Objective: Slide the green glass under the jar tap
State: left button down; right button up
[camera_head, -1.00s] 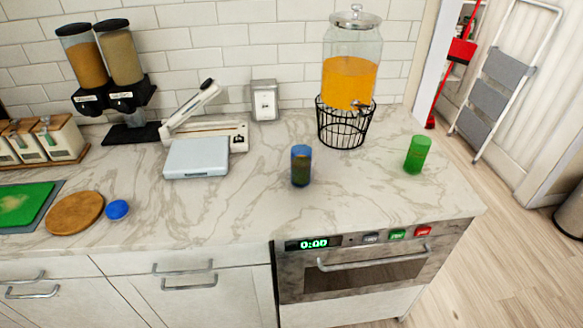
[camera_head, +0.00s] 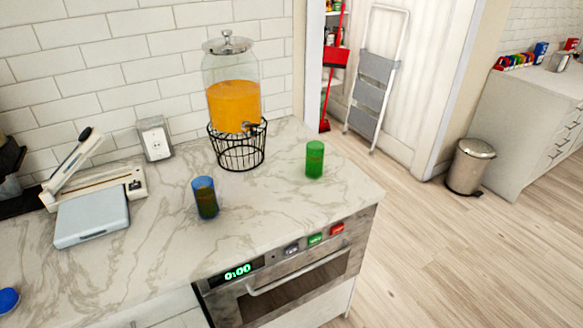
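The green glass (camera_head: 315,160) stands upright on the marble counter, near its right edge. The glass jar (camera_head: 232,100) holds orange liquid and sits on a black wire stand (camera_head: 240,149) against the tiled wall. Its tap (camera_head: 248,127) is low on the jar's front right side. The green glass is to the right of the stand and apart from it. Neither of my grippers shows in this view.
A blue glass (camera_head: 205,197) stands on the counter in front of the stand. A grey scale (camera_head: 92,216) and a white slicer-like device (camera_head: 95,186) are at left. An oven (camera_head: 290,277) is under the counter. The counter between the two glasses is clear.

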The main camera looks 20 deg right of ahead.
aim_at(315, 154)
jog(key=i+l, duration=0.15)
jog(key=l, duration=0.25)
jog(key=i+l+u, duration=0.1)
jog(key=l, duration=0.3)
jog(key=i+l, duration=0.1)
jog(key=l, duration=0.3)
jog(key=i+l+u, duration=0.1)
jog(key=l, duration=0.3)
jog(key=i+l, duration=0.15)
jog(key=l, duration=0.3)
